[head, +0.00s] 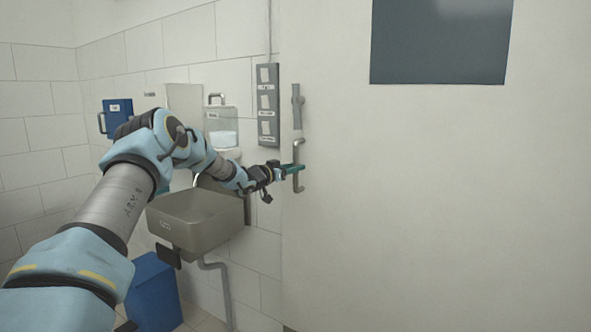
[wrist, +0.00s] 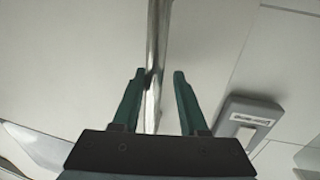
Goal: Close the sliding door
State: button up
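The sliding door (head: 430,200) is a large off-white panel filling the right of the head view, with a dark window (head: 440,40) near the top. Its metal bar handle (head: 298,158) is upright near the door's left edge. My gripper (head: 297,169) is at the handle, reaching in from the left. In the wrist view my gripper (wrist: 163,82) is open, with two green fingers apart. The shiny handle bar (wrist: 156,50) runs between them, close to the left finger; I cannot tell if it touches. A gap shows between the bar and the right finger.
A grey switch box (head: 268,105) is on the tiled wall just left of the handle. A metal sink (head: 200,218) is below my arm, with a blue bin (head: 153,290) under it. A clear dispenser (head: 222,128) and a blue box (head: 117,115) hang on the wall.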

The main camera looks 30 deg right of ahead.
jog(key=shift+o, duration=0.8)
jog(key=shift+s, duration=0.1)
jog(key=b+v, duration=0.3)
jog(key=v, duration=0.7)
jog(key=shift+a, duration=0.35)
